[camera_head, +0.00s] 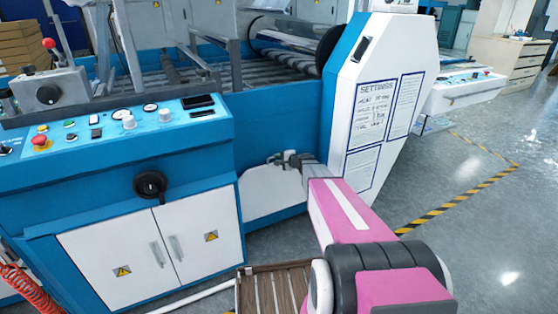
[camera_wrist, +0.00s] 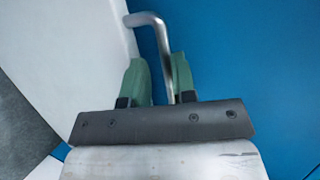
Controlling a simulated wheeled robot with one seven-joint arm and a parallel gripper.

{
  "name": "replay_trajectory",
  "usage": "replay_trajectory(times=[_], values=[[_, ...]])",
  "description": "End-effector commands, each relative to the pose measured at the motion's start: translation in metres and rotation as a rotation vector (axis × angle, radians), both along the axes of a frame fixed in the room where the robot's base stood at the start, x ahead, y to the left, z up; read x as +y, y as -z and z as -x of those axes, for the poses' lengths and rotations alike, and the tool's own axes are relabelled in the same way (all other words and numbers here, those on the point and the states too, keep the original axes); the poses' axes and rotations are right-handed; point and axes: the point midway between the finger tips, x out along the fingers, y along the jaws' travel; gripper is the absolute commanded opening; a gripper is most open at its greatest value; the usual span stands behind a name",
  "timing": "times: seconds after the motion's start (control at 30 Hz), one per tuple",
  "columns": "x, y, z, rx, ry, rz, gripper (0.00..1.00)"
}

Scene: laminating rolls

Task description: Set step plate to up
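A bent metal rod (camera_wrist: 162,50) rises between my two green fingertips in the camera_wrist view, with its top bent left. My gripper (camera_wrist: 158,75) is open around it. The rod is close beside the right finger, with a clear gap to the left finger; contact is unclear. In the camera_head view my gripper (camera_head: 284,159) is at the blue machine side, above a white panel (camera_head: 275,190). A brown slatted platform (camera_head: 290,287) lies low beside my arm, partly hidden by it. I cannot tell which part is the step plate.
A control panel (camera_head: 130,121) with knobs and a red button is at left, above white cabinet doors (camera_head: 125,255). A white housing (camera_head: 372,85) with a settings sheet stands right of my gripper. Grey floor (camera_head: 475,215) at right is open, with striped tape.

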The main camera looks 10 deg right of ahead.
Motion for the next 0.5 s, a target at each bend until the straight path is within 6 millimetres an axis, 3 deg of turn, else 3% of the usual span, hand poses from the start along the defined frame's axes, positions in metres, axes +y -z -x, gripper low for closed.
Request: replay_trajectory(times=[0.17, 0.5], values=[[-0.008, -0.004, 0.012, 0.000, 0.001, 0.000, 0.23], [-0.046, -0.023, 0.058, 0.000, 0.003, 0.000, 0.23]])
